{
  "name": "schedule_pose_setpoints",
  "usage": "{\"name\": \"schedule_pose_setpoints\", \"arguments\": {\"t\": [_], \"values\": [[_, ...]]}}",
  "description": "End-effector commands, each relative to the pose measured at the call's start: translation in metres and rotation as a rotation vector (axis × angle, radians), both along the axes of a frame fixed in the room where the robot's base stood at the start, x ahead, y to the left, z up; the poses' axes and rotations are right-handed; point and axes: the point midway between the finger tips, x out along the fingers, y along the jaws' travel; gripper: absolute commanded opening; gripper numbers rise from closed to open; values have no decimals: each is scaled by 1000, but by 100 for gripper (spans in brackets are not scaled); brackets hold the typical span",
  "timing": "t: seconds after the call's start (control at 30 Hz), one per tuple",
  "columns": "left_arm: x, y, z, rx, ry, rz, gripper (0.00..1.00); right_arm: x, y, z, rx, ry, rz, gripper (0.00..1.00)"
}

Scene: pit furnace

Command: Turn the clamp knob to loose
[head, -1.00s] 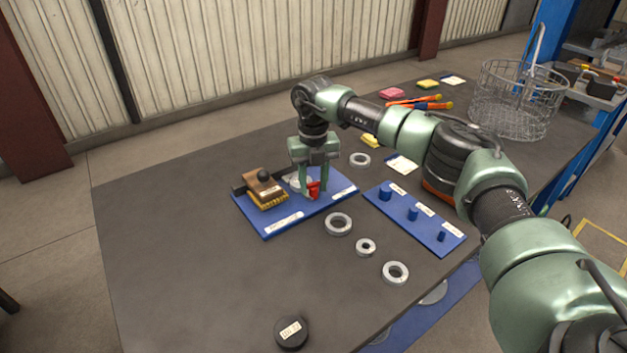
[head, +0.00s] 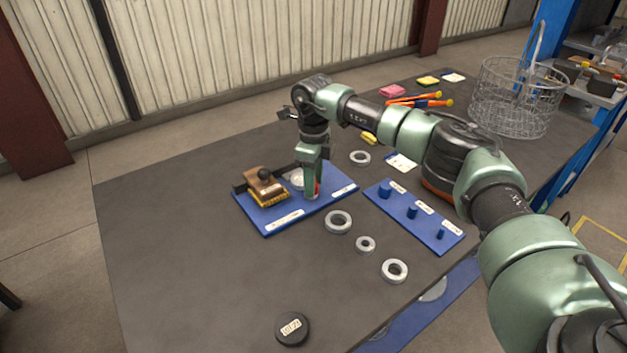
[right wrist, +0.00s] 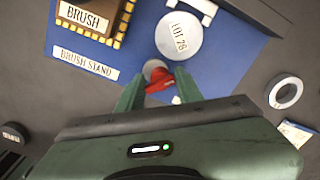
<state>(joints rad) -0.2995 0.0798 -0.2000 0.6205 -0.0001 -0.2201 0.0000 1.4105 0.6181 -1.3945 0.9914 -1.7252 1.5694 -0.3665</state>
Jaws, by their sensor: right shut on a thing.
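The red clamp knob (right wrist: 158,81) shows between the two fingers of my right gripper (right wrist: 158,88) in the right wrist view. The gripper is shut on it. In the head view my right gripper (head: 312,190) points down over the blue board (head: 268,229), and its fingers hide most of the knob. A round grey piece labelled "LOT 26" (right wrist: 180,36) lies beside the knob on the board, partly hidden in the head view. My left gripper is not in view.
A brush (head: 265,184) sits on the board's left part. Loose metal rings (head: 338,222) and a blue peg board (head: 436,229) lie to the right. A black labelled puck (head: 292,329) is at the front. A wire basket (head: 515,101) stands at the back right. The table's front left is clear.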

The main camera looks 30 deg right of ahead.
Motion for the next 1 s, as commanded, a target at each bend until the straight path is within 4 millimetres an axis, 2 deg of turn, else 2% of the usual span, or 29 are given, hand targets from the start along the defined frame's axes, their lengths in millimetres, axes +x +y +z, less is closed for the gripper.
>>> {"name": "schedule_pose_setpoints", "arguments": {"t": [0.6, 1.0], "values": [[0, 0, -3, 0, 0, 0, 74, 1, 0, 2, 1, -8, 541, 0], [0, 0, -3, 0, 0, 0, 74, 1, 0, 3, 0, -8, 712, 0]]}}
